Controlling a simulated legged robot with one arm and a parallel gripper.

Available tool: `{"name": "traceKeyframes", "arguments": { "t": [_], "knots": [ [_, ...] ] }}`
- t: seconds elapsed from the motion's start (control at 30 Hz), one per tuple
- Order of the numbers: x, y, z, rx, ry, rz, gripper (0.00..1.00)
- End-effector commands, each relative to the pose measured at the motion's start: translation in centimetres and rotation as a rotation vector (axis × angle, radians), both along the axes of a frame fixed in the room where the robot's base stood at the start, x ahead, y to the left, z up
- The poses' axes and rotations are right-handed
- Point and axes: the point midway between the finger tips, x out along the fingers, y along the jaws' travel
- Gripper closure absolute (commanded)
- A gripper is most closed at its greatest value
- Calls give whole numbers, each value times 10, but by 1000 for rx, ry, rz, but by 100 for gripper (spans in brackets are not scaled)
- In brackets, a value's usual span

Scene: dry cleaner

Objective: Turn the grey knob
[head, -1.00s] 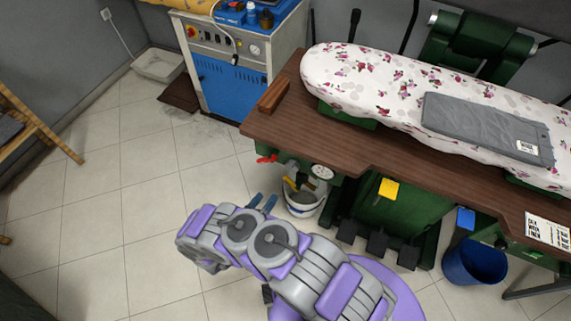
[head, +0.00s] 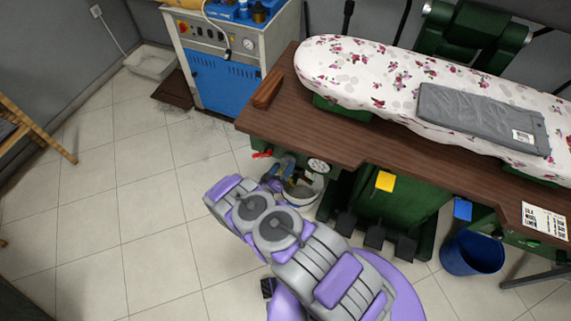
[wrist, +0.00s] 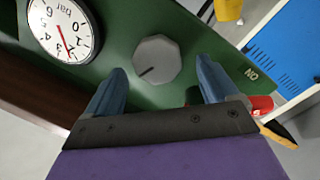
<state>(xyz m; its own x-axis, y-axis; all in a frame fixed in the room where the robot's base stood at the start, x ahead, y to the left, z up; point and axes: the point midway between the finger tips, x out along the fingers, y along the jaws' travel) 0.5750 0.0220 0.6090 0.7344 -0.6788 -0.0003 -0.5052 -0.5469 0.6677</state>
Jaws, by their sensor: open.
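The grey knob (wrist: 157,61) is a faceted round dial with a dark pointer line, set on a green panel (wrist: 128,48) in the wrist view. My gripper (wrist: 162,82) is open, its two blue fingers spread to the left and right just short of the knob. The knob lies between the lines of the fingers, and they do not appear to touch it. In the head view my gripper (head: 278,174) is beside the green machine under the table's left end. The knob cannot be made out there.
A pressure gauge (wrist: 65,29) sits left of the knob, and a red part (wrist: 262,105) is near the right finger. A brown table (head: 300,128) overhangs the area. A white bucket (head: 305,190) stands below.

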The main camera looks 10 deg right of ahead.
Motion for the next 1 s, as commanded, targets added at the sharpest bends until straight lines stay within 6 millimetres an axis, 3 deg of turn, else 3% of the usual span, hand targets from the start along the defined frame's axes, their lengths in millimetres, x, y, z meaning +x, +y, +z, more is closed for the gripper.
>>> {"name": "traceKeyframes", "arguments": {
  "t": [0.2,0.57,1.0],
  "knots": [
    [18,-16,0,-1,-2,-1,13],
    [21,-19,0,-3,-1,0,13],
    [21,-20,0,-2,0,0,53]
  ]
}}
